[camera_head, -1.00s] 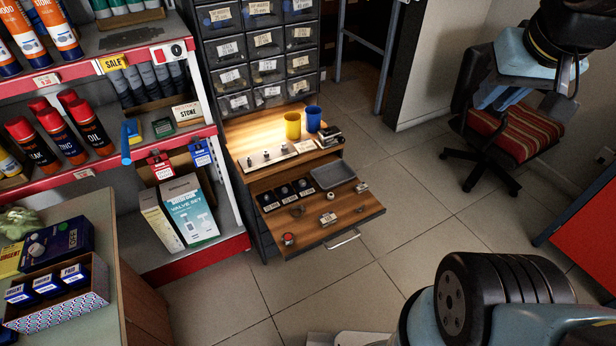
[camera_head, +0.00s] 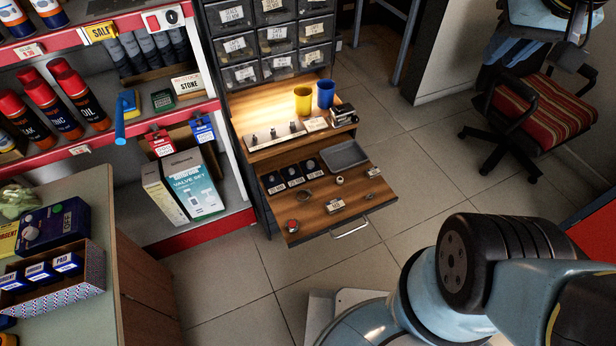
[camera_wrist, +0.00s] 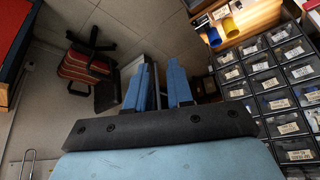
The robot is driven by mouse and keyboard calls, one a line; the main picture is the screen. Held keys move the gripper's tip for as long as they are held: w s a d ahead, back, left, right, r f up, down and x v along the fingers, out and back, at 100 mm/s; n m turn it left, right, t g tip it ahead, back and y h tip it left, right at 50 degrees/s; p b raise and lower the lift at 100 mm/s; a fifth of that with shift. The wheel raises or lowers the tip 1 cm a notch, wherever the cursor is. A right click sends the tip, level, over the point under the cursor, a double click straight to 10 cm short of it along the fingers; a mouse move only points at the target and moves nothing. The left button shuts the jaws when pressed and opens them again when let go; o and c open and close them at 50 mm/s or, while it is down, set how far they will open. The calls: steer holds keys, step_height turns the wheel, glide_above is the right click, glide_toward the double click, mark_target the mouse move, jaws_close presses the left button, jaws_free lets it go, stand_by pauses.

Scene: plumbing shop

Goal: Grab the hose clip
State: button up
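Several small metal fittings lie on the pulled-out wooden drawer (camera_head: 318,222) in the head view. One is a ring-shaped metal piece (camera_head: 340,180), one a silvery piece (camera_head: 373,172) at the right edge, one a labelled piece (camera_head: 335,205) near the front. They are too small to tell surely which is the hose clip. My gripper (camera_wrist: 159,75) shows in the wrist view with two blue fingers apart and nothing between them. It is away from the drawer, with the floor and chair beyond it. The fingers are not clear in the head view.
A grey tray (camera_head: 344,155) lies in the drawer. A yellow cup (camera_head: 303,101) and blue cup (camera_head: 326,95) stand on the ledge above. Shelves (camera_head: 188,232) and a counter (camera_head: 92,205) are left, a chair (camera_head: 545,110) right.

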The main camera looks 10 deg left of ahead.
steer(key=w+a+f+g, duration=0.2)
steer(key=w+a+f, duration=0.55)
steer(key=w, duration=0.25)
steer(key=g, duration=0.3)
glide_above(298, 196)
steer(key=f, duration=4.2)
steer(key=shift+w+f, duration=0.2)
steer(key=shift+f, duration=0.2)
steer(key=shift+s+f, duration=0.2)
steer(key=shift+f, duration=2.4)
jaws_close()
